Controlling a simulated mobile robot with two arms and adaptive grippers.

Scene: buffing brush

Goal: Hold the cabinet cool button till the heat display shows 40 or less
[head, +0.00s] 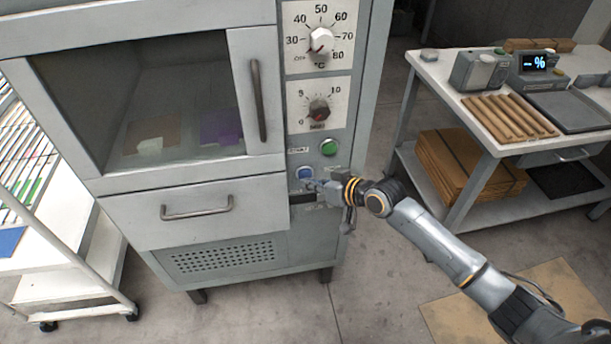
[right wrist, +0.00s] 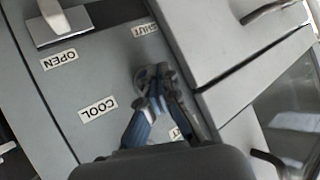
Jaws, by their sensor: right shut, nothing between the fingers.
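The cabinet (head: 215,205) stands at the left centre of the head view. Its control column carries a blue button (head: 305,173) and a green button (head: 328,147); their labels are too small to read there. My right gripper (head: 311,185) is shut and empty, with its tips just below the blue button; I cannot tell whether they touch the panel. In the right wrist view the shut fingers (right wrist: 155,75) lie over the panel beside a COOL label (right wrist: 98,110). A dark strip below the blue button is partly hidden by the gripper, and no heat reading is legible. My left gripper is not in view.
A temperature dial (head: 320,41) and a lower dial (head: 319,110) sit above the buttons. A white rack (head: 75,270) stands at the left. A bench (head: 440,72) at the right holds brown rods (head: 508,115) and a "%" display (head: 540,63). Floor is open in front.

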